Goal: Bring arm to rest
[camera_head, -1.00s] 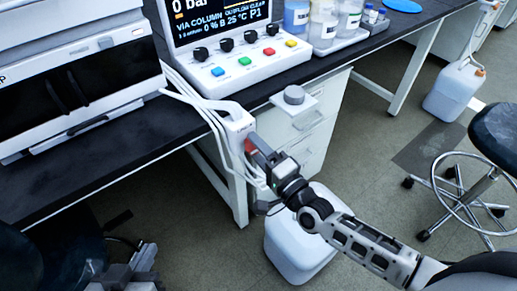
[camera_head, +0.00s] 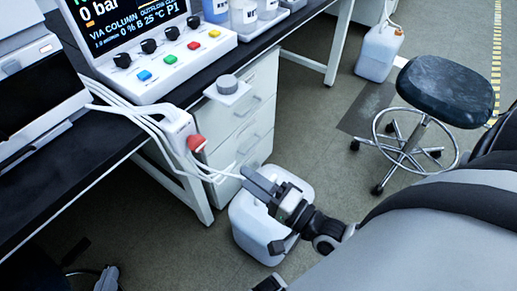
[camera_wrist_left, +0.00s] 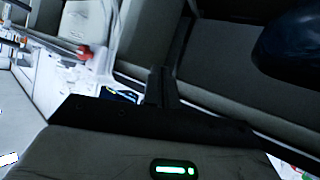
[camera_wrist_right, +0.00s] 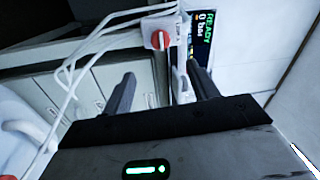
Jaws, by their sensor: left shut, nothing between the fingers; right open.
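My right gripper (camera_head: 258,184) reaches in from the right in the head view, over a white jug on the floor and apart from the bench. The right wrist view shows its two fingers (camera_wrist_right: 165,85) spread, with nothing held between them. A white box with a red knob (camera_head: 196,143) is at the bench edge, up and left of this gripper. The red knob (camera_wrist_right: 161,39) also shows beyond the fingers in the right wrist view. My left gripper (camera_wrist_left: 161,88) shows in the left wrist view with its fingers together and empty; I cannot place it surely in the head view.
The control panel (camera_head: 175,62) and a grey-white instrument (camera_head: 42,95) stand on the black bench. White cables hang from the box near my right gripper. A white jug (camera_head: 250,235) stands below it. A dark stool (camera_head: 445,88) is at the right, with open floor before it.

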